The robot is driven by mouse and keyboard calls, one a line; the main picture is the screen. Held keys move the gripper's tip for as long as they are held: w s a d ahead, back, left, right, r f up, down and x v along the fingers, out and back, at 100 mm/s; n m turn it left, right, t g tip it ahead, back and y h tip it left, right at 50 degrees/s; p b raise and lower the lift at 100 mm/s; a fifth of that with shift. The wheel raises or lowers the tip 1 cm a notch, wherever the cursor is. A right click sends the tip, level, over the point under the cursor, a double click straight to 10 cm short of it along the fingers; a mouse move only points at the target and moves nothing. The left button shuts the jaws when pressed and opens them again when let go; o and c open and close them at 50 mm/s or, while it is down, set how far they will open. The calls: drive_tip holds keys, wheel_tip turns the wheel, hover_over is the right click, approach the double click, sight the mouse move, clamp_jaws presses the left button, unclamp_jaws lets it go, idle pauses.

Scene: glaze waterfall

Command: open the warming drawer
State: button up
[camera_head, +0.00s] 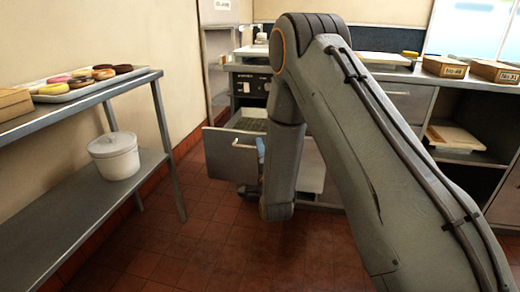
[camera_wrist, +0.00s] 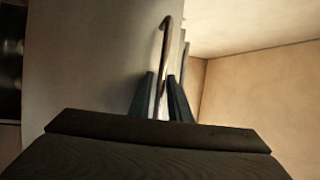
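The warming drawer (camera_head: 230,152) is below the black control panel (camera_head: 250,85) in the head view. It stands pulled out, and part of its inside shows above the front. In the wrist view the pale drawer front (camera_wrist: 95,65) fills the left side, with its thin bar handle (camera_wrist: 165,45) along its edge. My gripper (camera_wrist: 161,90) has one dark finger on each side of the handle, close around it. In the head view my arm hides the drawer's right side and most of my gripper.
A steel shelf table (camera_head: 110,92) stands on the left, with a tray of doughnuts (camera_head: 85,88) on top and a white lidded pot (camera_head: 115,155) below. Counters with boxes (camera_head: 445,67) are at the right. The tiled floor (camera_head: 180,250) before the drawer is clear.

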drive_tip(key=v, duration=0.7)
drive_tip(key=shift+s, duration=0.4)
